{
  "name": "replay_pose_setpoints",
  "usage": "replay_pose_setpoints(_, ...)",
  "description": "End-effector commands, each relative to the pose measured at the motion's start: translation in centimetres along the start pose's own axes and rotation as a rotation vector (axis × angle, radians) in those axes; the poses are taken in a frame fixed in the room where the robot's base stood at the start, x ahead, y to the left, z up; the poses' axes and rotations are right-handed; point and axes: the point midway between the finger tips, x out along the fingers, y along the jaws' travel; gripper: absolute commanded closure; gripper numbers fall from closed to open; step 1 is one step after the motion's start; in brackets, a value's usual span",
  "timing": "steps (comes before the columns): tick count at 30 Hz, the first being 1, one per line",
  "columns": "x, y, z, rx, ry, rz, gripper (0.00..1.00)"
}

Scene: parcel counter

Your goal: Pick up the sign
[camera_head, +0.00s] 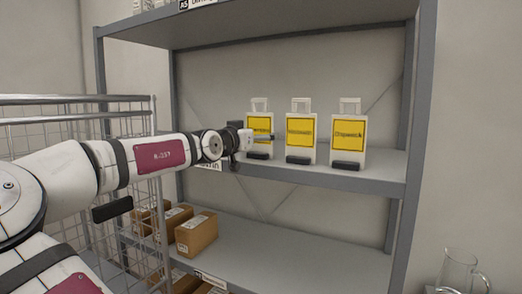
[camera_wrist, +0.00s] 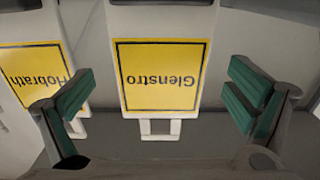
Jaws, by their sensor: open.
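Three white signs with yellow label plates and top handles stand upright in a row on the middle shelf. The left one (camera_head: 258,151) is partly hidden by my gripper (camera_head: 265,137). The middle sign (camera_head: 300,131) and the right sign (camera_head: 348,134), reading "Dispatch", are clear of it. In the wrist view, upside down, a sign reading "Glenstro" (camera_wrist: 160,75) is centred between the open green-padded fingers of my gripper (camera_wrist: 160,98). A sign reading "Hobrath" (camera_wrist: 40,75) is beside it, partly behind the left finger. My gripper is empty; I cannot tell whether its fingertips reach past the sign's face.
The grey shelf (camera_head: 385,172) has bare room right of the signs. Cardboard boxes (camera_head: 196,234) are on the lower shelf. A wire cage trolley (camera_head: 75,102) stands at left, close to my arm. A glass jug (camera_head: 460,270) is at bottom right.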

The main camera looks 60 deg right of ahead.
Motion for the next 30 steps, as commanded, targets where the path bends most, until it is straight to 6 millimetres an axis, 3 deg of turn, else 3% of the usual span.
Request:
replay_pose_setpoints(6,2.3,0.1,-0.1,0.000,-0.001,0.001,0.02)
replay_pose_setpoints(15,2.6,-0.1,0.0,0.000,-0.001,0.000,0.02)
replay_pose_setpoints(25,2.5,0.0,0.0,0.000,-0.001,0.000,0.76)
replay_pose_setpoints(30,2.5,0.0,-0.1,0.000,0.000,0.000,0.76)
